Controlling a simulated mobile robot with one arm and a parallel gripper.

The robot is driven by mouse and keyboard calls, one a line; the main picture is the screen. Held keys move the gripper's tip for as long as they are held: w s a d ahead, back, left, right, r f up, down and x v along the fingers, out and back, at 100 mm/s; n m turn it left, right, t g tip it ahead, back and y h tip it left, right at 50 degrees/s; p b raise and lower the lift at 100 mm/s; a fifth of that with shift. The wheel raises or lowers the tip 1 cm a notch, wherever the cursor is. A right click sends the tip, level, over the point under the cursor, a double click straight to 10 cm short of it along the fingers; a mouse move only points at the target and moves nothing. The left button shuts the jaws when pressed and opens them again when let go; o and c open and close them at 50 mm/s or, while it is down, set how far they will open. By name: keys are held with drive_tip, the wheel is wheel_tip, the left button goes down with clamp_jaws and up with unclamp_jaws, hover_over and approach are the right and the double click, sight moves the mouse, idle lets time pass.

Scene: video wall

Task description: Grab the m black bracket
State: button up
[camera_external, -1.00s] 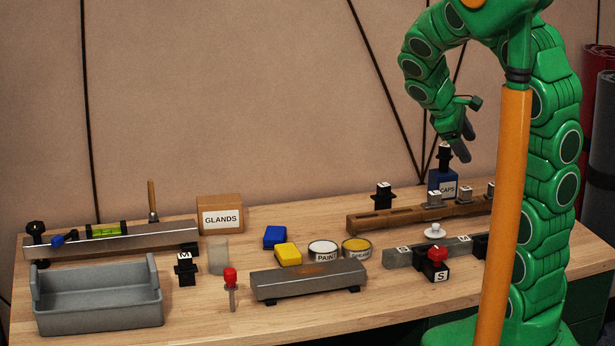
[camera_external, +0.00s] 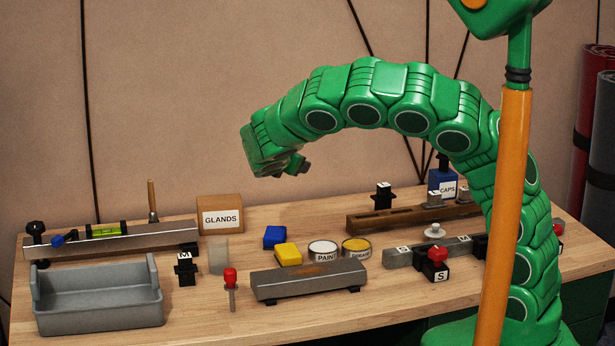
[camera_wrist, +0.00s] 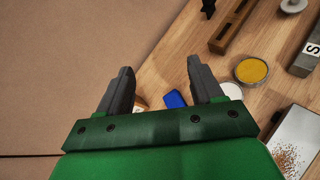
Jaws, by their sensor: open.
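The black bracket marked M (camera_external: 186,268) stands upright on the table, just right of the grey bin, in the external view. It does not show in the wrist view. My gripper (camera_external: 297,165) is up in the air over the middle of the table, above and to the right of the bracket and well apart from it. In the wrist view my gripper (camera_wrist: 160,82) has its two dark fingers spread wide, with nothing held between them.
A grey bin (camera_external: 98,319) stands left of the bracket and a pale translucent block (camera_external: 218,256) right of it. A long rail (camera_external: 120,244) lies behind. A red-handled tool (camera_external: 230,280), a GLANDS box (camera_external: 220,214) and a grey bar (camera_external: 308,280) are nearby.

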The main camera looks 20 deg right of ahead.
drive_tip(key=s+a+f+n+t+y, duration=0.1)
drive_tip(key=s+a+f+n+y, duration=0.2)
drive_tip(key=a, duration=0.5)
drive_tip(key=s+a+f+n+t, duration=0.1)
drive_tip(key=s+a+f+n, duration=0.2)
drive_tip(key=a, duration=0.4)
drive_tip(key=n+y, duration=0.4)
drive_tip(key=n, duration=0.1)
approach(185, 255)
drive_tip(key=x, duration=0.3)
drive_tip(key=shift+w+f+t, duration=0.15)
drive_tip(key=shift+w+f, duration=0.1)
drive_tip(key=shift+w, duration=0.25)
drive_tip(key=shift+w+f+t, duration=0.15)
drive_tip(key=shift+w+f, duration=0.1)
drive_tip(key=shift+w, duration=0.2)
drive_tip(key=x, duration=0.4)
drive_tip(key=shift+w+f, duration=0.1)
drive_tip(key=shift+f, duration=0.2)
drive_tip(key=shift+w, duration=0.3)
drive_tip(key=shift+c, duration=0.5)
drive_tip(key=c, duration=1.1)
